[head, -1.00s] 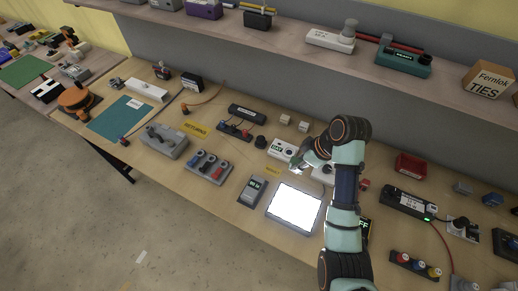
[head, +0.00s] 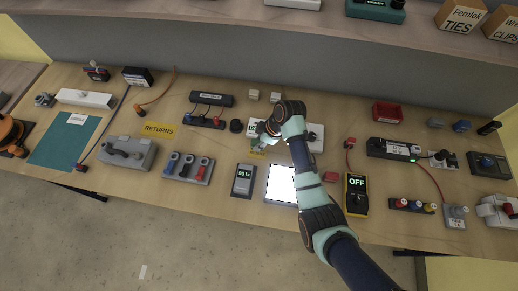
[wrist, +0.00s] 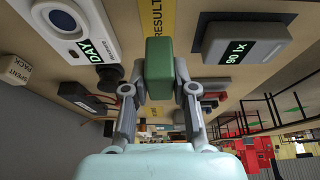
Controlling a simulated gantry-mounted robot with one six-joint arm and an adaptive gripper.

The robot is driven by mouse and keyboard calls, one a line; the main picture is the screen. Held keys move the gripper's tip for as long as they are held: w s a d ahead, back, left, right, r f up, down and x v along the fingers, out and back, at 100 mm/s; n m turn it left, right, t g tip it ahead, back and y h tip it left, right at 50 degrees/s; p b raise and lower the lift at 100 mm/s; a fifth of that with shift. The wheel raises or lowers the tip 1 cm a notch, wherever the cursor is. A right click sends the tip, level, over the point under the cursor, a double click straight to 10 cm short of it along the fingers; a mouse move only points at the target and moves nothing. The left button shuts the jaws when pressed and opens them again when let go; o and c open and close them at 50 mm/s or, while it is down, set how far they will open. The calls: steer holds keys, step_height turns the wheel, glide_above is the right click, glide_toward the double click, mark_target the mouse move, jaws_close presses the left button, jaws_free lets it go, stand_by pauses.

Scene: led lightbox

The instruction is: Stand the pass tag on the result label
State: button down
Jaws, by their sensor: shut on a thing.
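My gripper (wrist: 159,90) is shut on the pass tag (wrist: 159,68), a small green block held between both fingertips in the wrist view. The result label (wrist: 157,15) is a yellow strip with the word RESULT, lying on the bench past the tag in the wrist view. The tag covers part of the strip, and I cannot tell whether it touches it. In the head view my gripper (head: 264,137) is low over the bench beside the white DAY device (head: 252,126). The yellow label (head: 257,151) shows there just below the gripper, partly hidden.
The DAY device (wrist: 70,25) is on the strip's other side in the wrist view. A black knob (head: 236,126) is close by on the left.

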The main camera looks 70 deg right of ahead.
steer(key=shift+f+b, duration=0.3)
steer(key=shift+f, duration=2.3)
steer(key=shift+f, duration=0.2)
steer(key=c, duration=0.9)
jaws_free()
steer(key=shift+c, duration=0.2)
steer(key=p+v, duration=0.1)
steer(key=v, duration=1.1)
steer(key=shift+r+p, duration=0.2)
steer(key=shift+p, duration=0.1)
